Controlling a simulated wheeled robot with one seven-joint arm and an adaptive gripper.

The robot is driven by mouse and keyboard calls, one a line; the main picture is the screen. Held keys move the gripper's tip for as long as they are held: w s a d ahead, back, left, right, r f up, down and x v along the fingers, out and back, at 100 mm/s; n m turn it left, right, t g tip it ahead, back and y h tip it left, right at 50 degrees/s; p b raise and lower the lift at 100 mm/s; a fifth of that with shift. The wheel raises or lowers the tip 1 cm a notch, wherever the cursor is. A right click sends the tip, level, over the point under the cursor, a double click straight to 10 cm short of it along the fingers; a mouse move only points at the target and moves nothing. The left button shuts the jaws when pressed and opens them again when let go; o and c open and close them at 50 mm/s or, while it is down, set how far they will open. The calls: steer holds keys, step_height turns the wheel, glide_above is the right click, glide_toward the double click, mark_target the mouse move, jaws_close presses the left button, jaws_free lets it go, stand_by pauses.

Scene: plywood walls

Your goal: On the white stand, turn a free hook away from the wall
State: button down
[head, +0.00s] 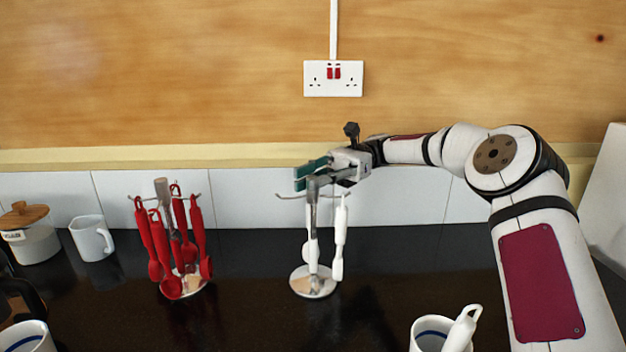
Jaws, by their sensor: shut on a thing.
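The stand with white utensils (313,287) stands upright on the dark counter at the centre of the head view. It has a round base, a grey post and thin hooks near its top. A hook (286,197) with nothing hanging on it sticks out to the left. White utensils (340,240) hang at the post's right side and behind it. My gripper (314,173), with teal finger pads, is at the top of this stand, reaching in from the right. It is shut on the stand's top; the exact contact is partly hidden by the post.
A second stand (161,190) with several red utensils (199,236) is to the left. A white jug (92,238) and a lidded jar (32,240) are further left. A mug holding a white-handled utensil (462,328) is front right. The tiled wall (400,198) is close behind.

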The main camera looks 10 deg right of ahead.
mark_target(313, 177)
steer(key=c, duration=1.4)
jaws_free()
steer(key=shift+r, duration=0.1)
step_height(313, 177, up, 10)
steer(key=shift+f, duration=0.15)
